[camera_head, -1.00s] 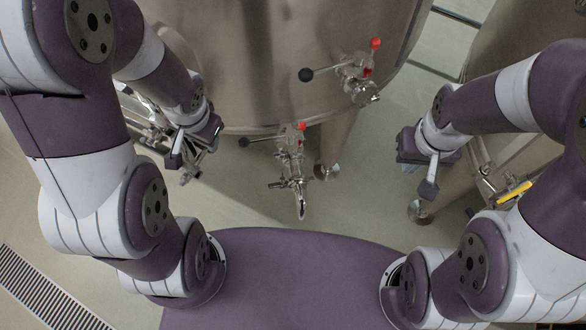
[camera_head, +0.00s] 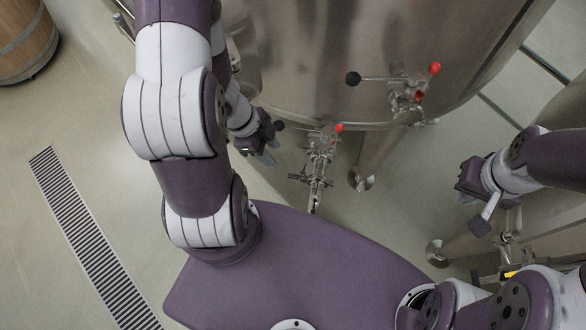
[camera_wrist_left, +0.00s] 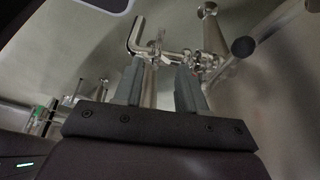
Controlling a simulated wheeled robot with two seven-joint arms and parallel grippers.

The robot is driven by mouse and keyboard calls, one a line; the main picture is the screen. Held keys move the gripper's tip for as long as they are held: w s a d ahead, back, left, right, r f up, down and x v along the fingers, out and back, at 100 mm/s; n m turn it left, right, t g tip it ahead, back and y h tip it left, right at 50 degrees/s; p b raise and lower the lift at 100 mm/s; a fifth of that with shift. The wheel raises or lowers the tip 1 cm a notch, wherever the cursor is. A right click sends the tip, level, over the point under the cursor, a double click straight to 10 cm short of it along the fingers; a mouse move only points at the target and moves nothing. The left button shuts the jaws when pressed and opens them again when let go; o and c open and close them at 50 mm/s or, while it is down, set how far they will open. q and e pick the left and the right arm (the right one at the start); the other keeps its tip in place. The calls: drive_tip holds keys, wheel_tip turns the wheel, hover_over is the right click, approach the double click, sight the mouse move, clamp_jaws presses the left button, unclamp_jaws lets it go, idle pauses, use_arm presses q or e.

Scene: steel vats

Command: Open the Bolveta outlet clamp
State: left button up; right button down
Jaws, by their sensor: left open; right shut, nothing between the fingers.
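The lower outlet fitting (camera_head: 318,160) hangs under the steel vat (camera_head: 300,50). It has a lever with a black ball (camera_head: 279,126), a red knob (camera_head: 339,127) and clamped steel pipe parts. I cannot single out the outlet clamp at this size. My left gripper (camera_head: 268,157) is just left of this fitting, open. In the left wrist view, its two grey fingers (camera_wrist_left: 160,82) point toward steel piping (camera_wrist_left: 170,52) that shows beyond and between the tips; contact cannot be told. My right gripper (camera_head: 478,212) is far to the right, shut and empty.
An upper valve (camera_head: 405,92) with a black-ball lever and red knob sits on the vat's side. A vat leg (camera_head: 375,155) stands right of the outlet. A floor drain (camera_head: 90,235) and a wooden barrel (camera_head: 25,40) are at left. Open floor lies between.

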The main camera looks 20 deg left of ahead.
sight(292, 175)
use_arm(q)
drive_tip(key=b+x, duration=0.6)
drive_tip(key=x, duration=0.5)
drive_tip(key=shift+a+f, duration=0.1)
drive_tip(key=shift+f, duration=0.4)
clamp_jaws()
